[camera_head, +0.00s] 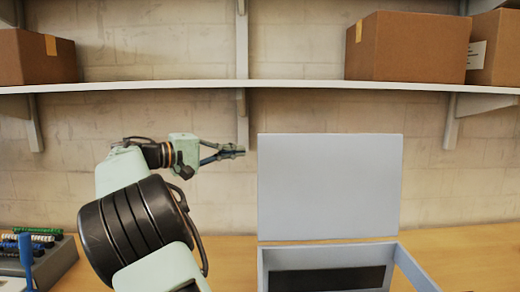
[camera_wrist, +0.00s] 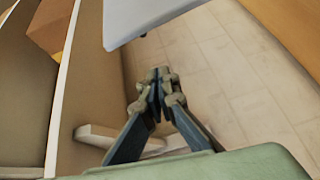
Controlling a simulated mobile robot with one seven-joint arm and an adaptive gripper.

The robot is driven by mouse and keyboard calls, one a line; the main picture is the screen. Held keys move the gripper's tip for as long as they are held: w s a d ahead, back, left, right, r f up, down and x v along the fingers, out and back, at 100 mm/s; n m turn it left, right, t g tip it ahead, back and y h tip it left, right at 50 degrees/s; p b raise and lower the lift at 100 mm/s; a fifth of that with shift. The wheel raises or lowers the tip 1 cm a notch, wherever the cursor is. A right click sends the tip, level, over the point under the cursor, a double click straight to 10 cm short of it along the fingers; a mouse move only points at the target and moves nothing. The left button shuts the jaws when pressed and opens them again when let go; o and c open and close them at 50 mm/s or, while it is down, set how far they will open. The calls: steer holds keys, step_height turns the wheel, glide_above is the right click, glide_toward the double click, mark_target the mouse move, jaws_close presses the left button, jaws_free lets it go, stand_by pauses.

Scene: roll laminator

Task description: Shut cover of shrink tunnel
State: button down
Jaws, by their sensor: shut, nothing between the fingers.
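The grey shrink tunnel (camera_head: 412,268) stands on the wooden table, with a dark panel inside its open top. Its flat grey cover (camera_head: 330,188) stands upright at the back edge, so the tunnel is open. My gripper (camera_head: 240,151) is to the left of the cover, near its upper left edge, with a small gap between them. In the wrist view my gripper (camera_wrist: 160,80) is shut and empty, and part of the cover (camera_wrist: 150,15) shows at the top, beyond the fingertips. The lower part of the tunnel is cut off by the frame.
A white shelf (camera_head: 300,86) runs along the wall above, with cardboard boxes (camera_head: 410,48) on it. A grey tray (camera_head: 52,262) with green, white and blue items stands at the lower left of the table. The table right of the tunnel (camera_head: 470,255) is mostly clear.

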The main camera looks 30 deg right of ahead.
mark_target(268, 148)
steer(key=w+d+h+p, duration=0.1)
steer(key=d+p, duration=0.1)
steer(key=d, duration=0.9)
steer(key=shift+s+a+r, duration=0.15)
steer(key=shift+s+a, duration=0.35)
steer(key=shift+s, duration=0.35)
steer(key=shift+s+a+r, duration=0.1)
steer(key=shift+s+a, duration=0.35)
steer(key=shift+s, duration=0.4)
steer(key=shift+s+f+g, duration=0.1)
steer(key=shift+g, duration=0.2)
